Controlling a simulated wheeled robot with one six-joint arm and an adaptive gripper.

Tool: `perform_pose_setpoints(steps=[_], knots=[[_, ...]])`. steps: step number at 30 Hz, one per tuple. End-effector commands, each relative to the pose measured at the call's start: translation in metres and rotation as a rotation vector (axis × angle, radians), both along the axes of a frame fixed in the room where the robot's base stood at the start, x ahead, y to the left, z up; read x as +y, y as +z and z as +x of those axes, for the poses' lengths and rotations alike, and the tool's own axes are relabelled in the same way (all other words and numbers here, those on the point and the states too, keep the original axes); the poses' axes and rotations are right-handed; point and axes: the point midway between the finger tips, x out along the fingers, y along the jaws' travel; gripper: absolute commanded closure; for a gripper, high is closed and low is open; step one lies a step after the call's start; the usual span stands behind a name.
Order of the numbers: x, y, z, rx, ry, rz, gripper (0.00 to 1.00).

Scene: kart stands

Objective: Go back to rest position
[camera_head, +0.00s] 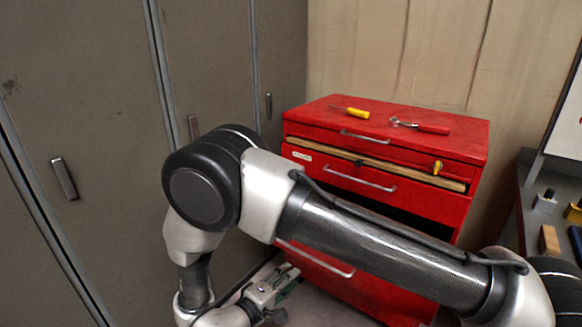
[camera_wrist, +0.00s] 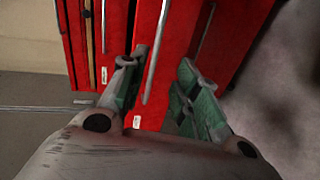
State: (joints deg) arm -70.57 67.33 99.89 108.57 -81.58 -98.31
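My gripper (camera_head: 272,291) is low in front of the red tool cabinet (camera_head: 465,140), at the bottom of the head view, partly hidden by my own arm. In the wrist view my gripper (camera_wrist: 163,62) is open, its two green-padded fingers apart. A grey bar handle (camera_wrist: 156,55) of a red drawer shows between the fingers. I cannot tell whether they touch it. In the head view a lower drawer handle (camera_head: 315,259) is just above my gripper. My arm arches across the cabinet front.
A yellow-handled screwdriver (camera_head: 350,112) and a red-handled tool (camera_head: 420,127) lie on the cabinet top. Grey lockers (camera_head: 90,130) stand close on the left. A dark bench (camera_head: 538,225) with small items is at the right. Grey floor shows in the wrist view.

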Motion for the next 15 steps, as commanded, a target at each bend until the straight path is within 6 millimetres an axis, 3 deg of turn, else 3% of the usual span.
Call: perform_pose_setpoints(steps=[5,7,9,12,15], knots=[[0.036,-0.063,0.008,0.086,0.088,0.395,0.69],[0.052,-0.092,0.003,0.189,0.139,0.553,0.69],[0.076,-0.104,-0.008,0.313,0.173,0.709,0.69],[0.104,-0.095,-0.023,0.511,0.17,0.913,0.69],[0.115,-0.057,-0.034,0.72,0.112,1.077,0.69]])
